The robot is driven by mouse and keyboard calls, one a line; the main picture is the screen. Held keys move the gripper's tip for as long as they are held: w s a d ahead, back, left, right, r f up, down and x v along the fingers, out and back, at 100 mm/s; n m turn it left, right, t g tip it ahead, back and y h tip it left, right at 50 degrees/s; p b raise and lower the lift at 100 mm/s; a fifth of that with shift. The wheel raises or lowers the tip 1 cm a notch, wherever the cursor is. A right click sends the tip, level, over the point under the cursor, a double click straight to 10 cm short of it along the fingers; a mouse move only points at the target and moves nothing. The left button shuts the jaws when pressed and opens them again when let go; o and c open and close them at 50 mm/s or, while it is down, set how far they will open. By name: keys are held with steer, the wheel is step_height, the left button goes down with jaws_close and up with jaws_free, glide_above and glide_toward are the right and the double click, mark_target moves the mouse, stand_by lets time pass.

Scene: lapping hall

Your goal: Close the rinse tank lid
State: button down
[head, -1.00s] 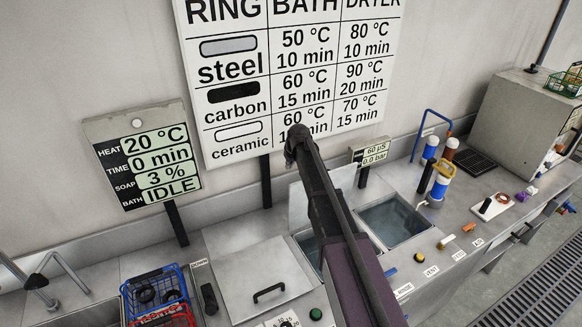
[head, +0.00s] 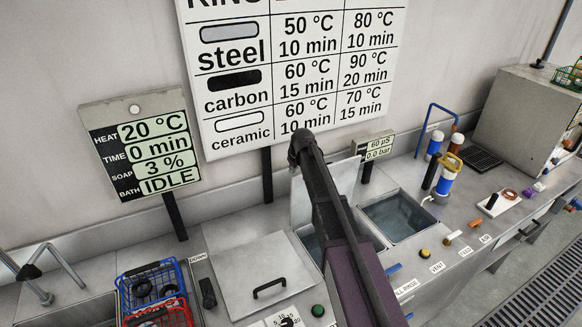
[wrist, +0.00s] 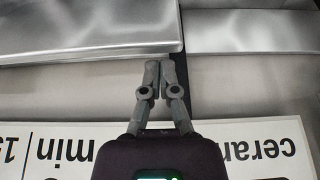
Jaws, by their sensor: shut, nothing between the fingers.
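The rinse tank lid appears to be the grey metal panel (head: 346,177) standing raised behind an open tank (head: 309,247) in the head view. My arm crosses in front and hides much of both. Another open tank (head: 398,214) with liquid in it lies just to the right. In the wrist view my gripper (wrist: 159,66) has its two fingertips together, with nothing between them. Metal panels fill the top of that view beyond the fingertips; I cannot tell whether one is the lid or whether the fingers touch it.
A closed lid with a black handle (head: 268,287) lies left of my arm. Blue and red baskets (head: 150,290) stand further left. A large wall chart (head: 235,85) and a display (head: 374,146) are behind. A blue-and-white canister (head: 444,183) stands right of the tanks.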

steer(key=shift+s+d, duration=0.2)
steer(key=shift+s, duration=0.1)
steer(key=shift+f, duration=0.1)
